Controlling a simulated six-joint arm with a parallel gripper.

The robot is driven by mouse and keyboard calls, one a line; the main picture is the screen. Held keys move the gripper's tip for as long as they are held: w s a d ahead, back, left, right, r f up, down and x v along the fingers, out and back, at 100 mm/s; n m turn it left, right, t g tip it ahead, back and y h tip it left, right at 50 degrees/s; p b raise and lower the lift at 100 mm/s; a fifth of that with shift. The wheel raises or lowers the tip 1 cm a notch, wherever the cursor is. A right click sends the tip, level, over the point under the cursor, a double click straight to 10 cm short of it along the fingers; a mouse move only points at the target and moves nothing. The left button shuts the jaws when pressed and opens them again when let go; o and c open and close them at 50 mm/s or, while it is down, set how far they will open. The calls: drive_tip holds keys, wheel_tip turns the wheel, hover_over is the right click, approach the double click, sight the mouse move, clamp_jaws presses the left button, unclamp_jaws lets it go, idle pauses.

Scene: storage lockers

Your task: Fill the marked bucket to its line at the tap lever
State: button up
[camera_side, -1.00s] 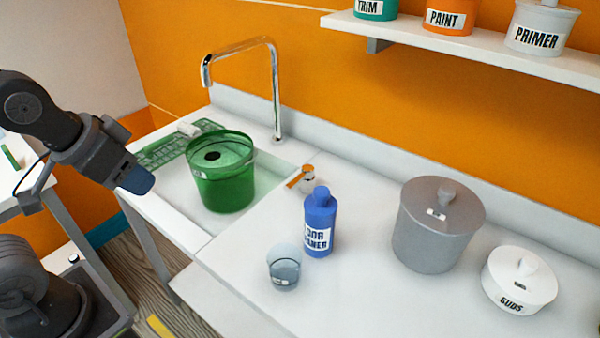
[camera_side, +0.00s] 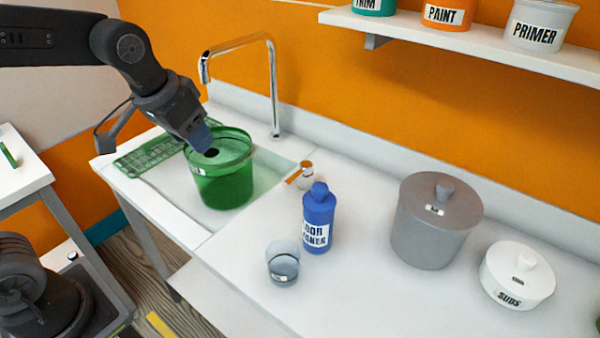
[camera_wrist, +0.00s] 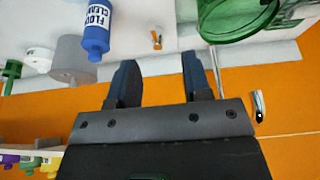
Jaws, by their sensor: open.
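The green see-through bucket (camera_side: 224,178) stands upright in the sink below the tap spout; a dark round spot shows inside it. It also shows in the wrist view (camera_wrist: 238,22) at the top right. The chrome tap (camera_side: 273,90) arches over from the back wall. Its orange-tipped lever (camera_side: 297,176) sits right of the bucket, and in the wrist view (camera_wrist: 156,40) it lies beyond the fingers. My gripper (camera_side: 206,138) is over the bucket's back-left rim in the side view; I cannot tell if it touches. In the wrist view my gripper (camera_wrist: 157,72) is open and empty.
A blue floor cleaner bottle (camera_side: 319,220) and a clear cup (camera_side: 283,264) stand on the counter right of the sink. A grey lidded pot (camera_side: 432,230) and a white suds pot (camera_side: 516,278) stand farther right. A green rack (camera_side: 150,155) lies left. A shelf (camera_side: 470,45) hangs above.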

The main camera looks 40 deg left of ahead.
drive_tip(key=w+d+f+g, duration=0.1)
drive_tip(key=w+f, duration=0.2)
drive_tip(key=w, duration=0.3)
drive_tip(key=w+d+f, duration=0.1)
drive_tip(key=w+f, duration=0.3)
drive_tip(key=w, duration=0.3)
drive_tip(key=g, duration=0.1)
hover_over(290, 178)
drive_tip(key=f, duration=0.8)
drive_tip(key=shift+s+f, duration=0.15)
drive_tip(key=shift+s, duration=0.25)
drive_tip(key=shift+w+f, duration=0.2)
drive_tip(key=shift+f, duration=0.95)
drive_tip(key=shift+w+f, duration=0.15)
drive_tip(key=shift+f, duration=1.05)
drive_tip(key=shift+w+f, duration=0.2)
drive_tip(key=shift+f, duration=0.95)
drive_tip(key=shift+c, duration=0.2)
